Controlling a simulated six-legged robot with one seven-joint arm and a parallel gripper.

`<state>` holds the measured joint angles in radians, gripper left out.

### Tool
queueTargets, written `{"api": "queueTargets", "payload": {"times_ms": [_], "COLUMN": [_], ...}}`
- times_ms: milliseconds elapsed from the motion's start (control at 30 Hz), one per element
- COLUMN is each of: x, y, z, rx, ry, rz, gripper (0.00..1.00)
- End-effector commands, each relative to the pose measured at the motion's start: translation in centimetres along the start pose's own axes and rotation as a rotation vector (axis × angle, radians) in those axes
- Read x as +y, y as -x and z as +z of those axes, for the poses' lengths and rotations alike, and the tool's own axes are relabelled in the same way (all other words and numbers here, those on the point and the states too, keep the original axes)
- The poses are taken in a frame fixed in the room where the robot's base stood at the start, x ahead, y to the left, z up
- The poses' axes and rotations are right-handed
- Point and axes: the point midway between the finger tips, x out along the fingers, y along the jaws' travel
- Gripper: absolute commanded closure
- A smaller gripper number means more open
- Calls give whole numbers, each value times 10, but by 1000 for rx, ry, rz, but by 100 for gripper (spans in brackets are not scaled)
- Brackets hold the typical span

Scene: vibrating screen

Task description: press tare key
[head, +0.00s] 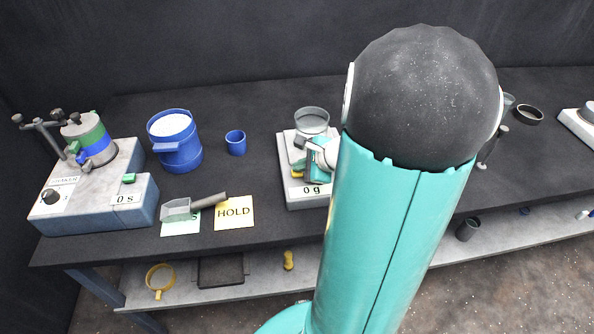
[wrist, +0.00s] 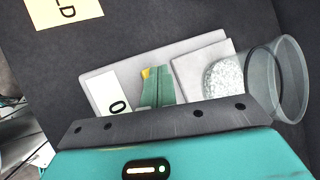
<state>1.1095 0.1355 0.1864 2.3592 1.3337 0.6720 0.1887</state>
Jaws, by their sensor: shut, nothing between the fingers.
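The balance (head: 290,190) stands mid-bench with a display reading "0 g" (head: 311,190). A small yellow key (head: 297,171), which looks like the tare key, sits behind the display. It also shows in the wrist view (wrist: 147,72), partly covered by my fingers. My gripper (head: 312,174) is shut and empty, with its fingertips right over or beside the key. I cannot tell whether they touch it. In the wrist view the shut green fingers (wrist: 157,82) stand between the display (wrist: 112,95) and the pan (wrist: 200,58). No lettering on the key is readable.
A clear cup (head: 311,121) stands on the balance pan, with white grains showing in the wrist view (wrist: 222,78). To the left are a HOLD card (head: 234,212), a scoop (head: 178,208), a blue bucket (head: 180,152), a small blue cup (head: 236,143) and the shaker (head: 100,205).

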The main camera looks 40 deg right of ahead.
Motion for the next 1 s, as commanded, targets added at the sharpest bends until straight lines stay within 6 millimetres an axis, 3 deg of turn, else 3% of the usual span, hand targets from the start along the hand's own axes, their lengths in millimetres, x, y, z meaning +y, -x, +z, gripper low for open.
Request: {"api": "queueTargets", "payload": {"times_ms": [667,1000], "x": [-9,-25], "y": [12,34], "z": [9,25], "rx": [0,-1], "ry": [2,4], "rz": [-1,-2], "gripper": [100,100]}}
